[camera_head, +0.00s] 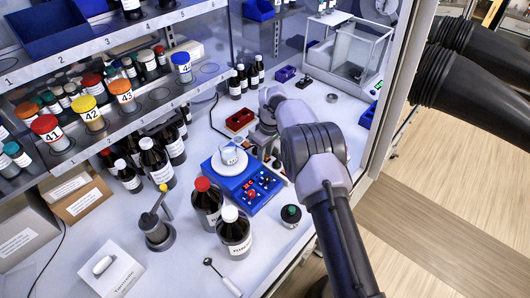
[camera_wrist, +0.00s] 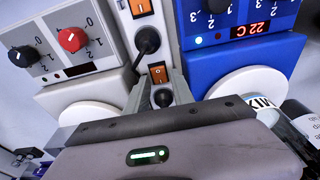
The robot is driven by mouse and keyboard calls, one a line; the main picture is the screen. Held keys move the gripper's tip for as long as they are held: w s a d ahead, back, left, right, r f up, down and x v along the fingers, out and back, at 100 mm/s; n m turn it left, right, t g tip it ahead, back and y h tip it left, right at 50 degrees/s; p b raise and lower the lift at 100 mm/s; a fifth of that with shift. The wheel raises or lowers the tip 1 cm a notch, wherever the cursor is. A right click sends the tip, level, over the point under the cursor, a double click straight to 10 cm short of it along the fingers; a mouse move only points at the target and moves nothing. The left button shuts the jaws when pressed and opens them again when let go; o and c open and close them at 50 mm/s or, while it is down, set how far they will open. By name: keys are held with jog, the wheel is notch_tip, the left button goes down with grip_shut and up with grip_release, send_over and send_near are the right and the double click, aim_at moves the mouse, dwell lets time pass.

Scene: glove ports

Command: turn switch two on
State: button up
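In the wrist view, a pale socket strip runs between two hotplate units. It carries an orange rocker switch (camera_wrist: 159,74) near the middle and another orange rocker switch (camera_wrist: 142,8) at the top edge. A black plug (camera_wrist: 147,40) sits between them. Which one is switch two I cannot tell; no numbers are readable on them. My gripper (camera_wrist: 160,97) points at the strip, close to the middle switch; contact is not clear. Its wide body hides the lower part of the view. In the head view my gripper (camera_head: 267,133) is low behind the blue hotplate, partly hidden by my arm.
The blue hotplate (camera_head: 258,195) holds a white plate with a beaker. Brown bottles (camera_head: 233,238) stand in front of it. A grey hotplate unit (camera_wrist: 72,50) with a red and a dark knob is left in the wrist view. A red tray (camera_head: 240,121) lies behind.

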notch_tip(320, 180, up, 17)
jog(key=s+d+p, duration=0.1)
jog(key=p, duration=0.1)
jog(key=shift+s+d, duration=0.2)
jog(key=shift+d, duration=0.2)
jog(key=shift+r, duration=0.1)
jog(key=s+d+r+m+t+b, duration=0.1)
jog(key=s+d+r+m+b, duration=0.4)
jog(key=s, duration=0.4)
jog(key=s+d+r+m+t+b, duration=0.1)
jog(key=s+d+r+m+b, duration=0.2)
jog(key=s+b, duration=0.45)
jog(key=s+d+f+m+t+b, duration=0.1)
jog(key=s+f+m+b, duration=0.1)
jog(key=s+f, duration=0.2)
jog(key=s+d+f+m+t+b, duration=0.1)
jog(key=s+f, duration=0.3)
jog(key=s, duration=0.7)
jog(key=s+d+f+m+b, duration=0.3)
jog(key=s+f+b, duration=0.1)
jog(key=s, duration=0.3)
jog(key=shift+s+f+m+t+y, duration=0.25)
jog(key=shift+s+m+t+y, duration=0.15)
jog(key=shift+d, duration=0.1)
